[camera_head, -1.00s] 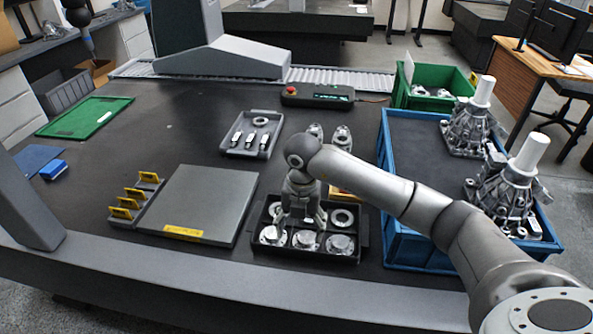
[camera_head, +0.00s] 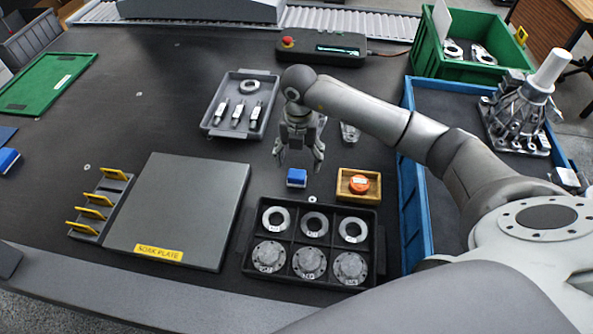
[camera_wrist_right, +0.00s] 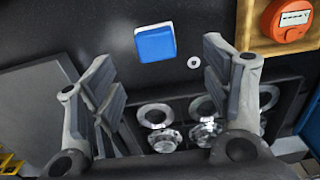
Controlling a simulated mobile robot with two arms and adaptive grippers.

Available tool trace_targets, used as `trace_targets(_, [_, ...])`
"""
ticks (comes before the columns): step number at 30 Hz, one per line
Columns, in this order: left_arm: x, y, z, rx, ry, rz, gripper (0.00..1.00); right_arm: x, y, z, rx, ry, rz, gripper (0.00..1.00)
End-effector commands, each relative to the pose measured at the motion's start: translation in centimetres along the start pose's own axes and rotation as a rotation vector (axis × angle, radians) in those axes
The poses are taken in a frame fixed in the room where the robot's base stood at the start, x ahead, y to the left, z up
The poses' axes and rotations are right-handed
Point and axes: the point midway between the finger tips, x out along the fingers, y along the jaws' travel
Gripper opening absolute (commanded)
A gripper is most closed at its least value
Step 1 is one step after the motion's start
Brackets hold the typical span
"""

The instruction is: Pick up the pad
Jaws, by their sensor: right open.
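A small blue pad (camera_head: 297,178) with a pale edge lies on the dark table, just behind the black compartment tray. It also shows in the right wrist view (camera_wrist_right: 155,43), flat on the table and fully visible. My right gripper (camera_head: 299,160) points down with its fingers apart and nothing between them. In the head view its fingertips are just above and behind the pad. In the right wrist view the pad appears ahead, between the lines of the two fingers, apart from them. My left gripper is not in view.
The black tray (camera_head: 377,240) holds metal rings and flanges. A wooden box (camera_head: 342,190) with an orange round part stands right of the pad. The soak plate (camera_head: 185,205) lies left. A blue crate (camera_head: 408,190) stands further right. Another blue block (camera_head: 8,160) lies far left.

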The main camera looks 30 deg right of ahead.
Motion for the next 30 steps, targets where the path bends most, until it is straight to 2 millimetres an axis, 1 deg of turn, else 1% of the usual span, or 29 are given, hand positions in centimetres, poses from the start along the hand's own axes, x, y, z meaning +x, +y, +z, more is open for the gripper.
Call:
trace_targets(1, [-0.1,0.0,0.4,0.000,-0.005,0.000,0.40,0.8,0.0,0.0,0.001,0.002,-0.001,0.71])
trace_targets(3, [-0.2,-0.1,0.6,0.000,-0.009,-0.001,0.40,1.7,0.0,0.0,0.000,0.001,-0.001,0.71])
trace_targets(7, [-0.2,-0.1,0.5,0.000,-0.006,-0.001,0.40,2.5,0.0,0.1,0.001,0.000,0.000,0.71])
trace_targets(11, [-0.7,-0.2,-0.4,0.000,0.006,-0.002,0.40,3.9,0.2,0.0,0.000,0.003,-0.002,0.71])
trace_targets(15, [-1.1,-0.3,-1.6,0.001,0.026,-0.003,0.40,6.1,0.6,0.1,0.001,0.002,-0.001,0.71])
trace_targets(18, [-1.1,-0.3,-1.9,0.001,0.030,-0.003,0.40,7.2,0.5,0.2,0.001,0.000,0.000,0.71])
trace_targets(21, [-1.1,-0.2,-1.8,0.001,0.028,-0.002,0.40,7.7,0.6,0.2,0.000,-0.001,0.001,0.71])
trace_targets(27, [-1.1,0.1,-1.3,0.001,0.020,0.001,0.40,7.7,0.6,0.2,-0.001,-0.002,0.001,0.71])
trace_targets(30, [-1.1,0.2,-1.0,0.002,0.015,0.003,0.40,7.7,0.6,0.2,0.000,-0.002,0.001,0.59])
